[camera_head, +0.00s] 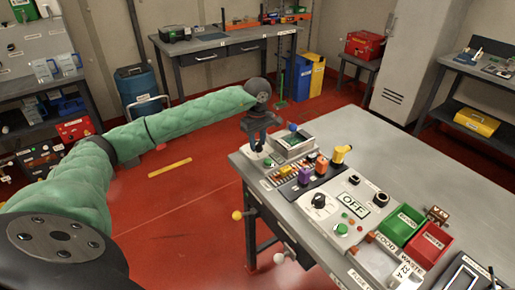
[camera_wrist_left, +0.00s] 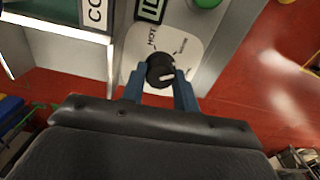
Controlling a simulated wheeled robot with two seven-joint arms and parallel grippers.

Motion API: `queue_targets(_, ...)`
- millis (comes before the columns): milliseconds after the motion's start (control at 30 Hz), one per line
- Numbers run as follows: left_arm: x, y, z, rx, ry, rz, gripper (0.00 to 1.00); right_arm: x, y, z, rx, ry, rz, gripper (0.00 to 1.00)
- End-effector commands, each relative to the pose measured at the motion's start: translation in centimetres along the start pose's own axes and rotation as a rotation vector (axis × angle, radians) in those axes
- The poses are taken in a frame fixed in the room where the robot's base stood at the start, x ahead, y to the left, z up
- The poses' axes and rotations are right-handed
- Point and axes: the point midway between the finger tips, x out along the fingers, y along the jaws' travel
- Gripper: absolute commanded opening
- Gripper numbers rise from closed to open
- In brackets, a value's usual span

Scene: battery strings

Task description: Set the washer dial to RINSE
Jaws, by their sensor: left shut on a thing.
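The washer (camera_head: 293,141) is a grey box with a dark window at the near left corner of the grey workbench. Its dial (camera_wrist_left: 160,71) is a black round knob with a white pointer mark on a white plate (camera_wrist_left: 178,48), seen in the left wrist view. The plate reads HOT at upper left; the other words are too small to read. The pointer mark points to the right in that view. My left gripper (camera_wrist_left: 160,88) is shut on the dial, one blue finger on each side. In the head view my left gripper (camera_head: 256,139) partly covers the dial. My right gripper is not seen.
The workbench (camera_head: 365,140) holds an OFF panel (camera_head: 352,205), a green bin (camera_head: 401,224) and a red bin (camera_head: 428,244) right of the washer. Red floor is open left of the bench.

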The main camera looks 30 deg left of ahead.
Motion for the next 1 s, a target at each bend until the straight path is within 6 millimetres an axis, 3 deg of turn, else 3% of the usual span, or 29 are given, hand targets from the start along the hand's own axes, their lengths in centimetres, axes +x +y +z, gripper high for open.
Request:
queue_targets(433, 0.4, 0.0, 0.1, 0.066, -0.001, -0.001, 0.12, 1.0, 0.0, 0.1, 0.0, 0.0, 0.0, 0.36)
queue_targets(800, 0.5, 0.0, 0.1, 0.413, 0.0, -0.001, 0.12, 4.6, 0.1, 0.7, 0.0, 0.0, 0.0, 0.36)
queue_targets(1000, 0.2, -0.1, 0.1, 0.526, -0.002, -0.003, 0.12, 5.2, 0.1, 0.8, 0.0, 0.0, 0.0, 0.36)
